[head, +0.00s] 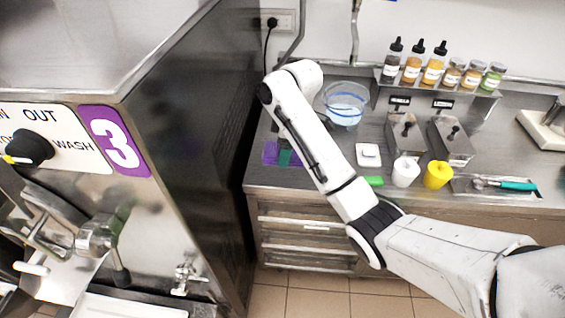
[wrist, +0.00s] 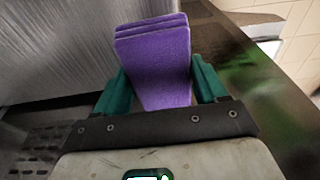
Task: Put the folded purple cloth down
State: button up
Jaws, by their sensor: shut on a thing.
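The folded purple cloth (wrist: 158,62) is held between the two teal fingers of my gripper (wrist: 160,85) in the wrist view. Its stacked folds show at the far end. In the head view the cloth (head: 270,153) shows at the left end of the steel counter (head: 330,178), with a teal finger of my gripper (head: 284,158) beside it. My arm hides part of this area. I cannot tell whether the cloth touches the counter.
The dark side of the batch freezer (head: 205,130) stands close on the left. A glass bowl (head: 345,104), a white box (head: 368,155), a green item (head: 373,181), a white cup (head: 405,172) and a yellow cup (head: 438,175) stand to the right. Bottles (head: 412,63) line the back.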

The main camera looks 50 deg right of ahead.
jog(key=w+f, duration=0.1)
jog(key=w+d+f+b, duration=0.1)
jog(key=f, duration=0.1)
jog(key=w+d+f, duration=0.1)
jog(key=shift+w+d+f+b, duration=0.1)
jog(key=shift+d+f+b, duration=0.1)
jog(key=shift+f+b, duration=0.1)
jog(key=shift+w+d+f, duration=0.3)
jog(key=shift+w+f, duration=0.1)
jog(key=shift+f, duration=0.25)
jog(key=shift+f+p, duration=0.55)
jog(key=shift+f, duration=1.05)
jog(key=shift+f, duration=0.2)
jog(key=o, duration=0.9)
jog(key=shift+o, duration=0.2)
jog(key=shift+r, duration=0.1)
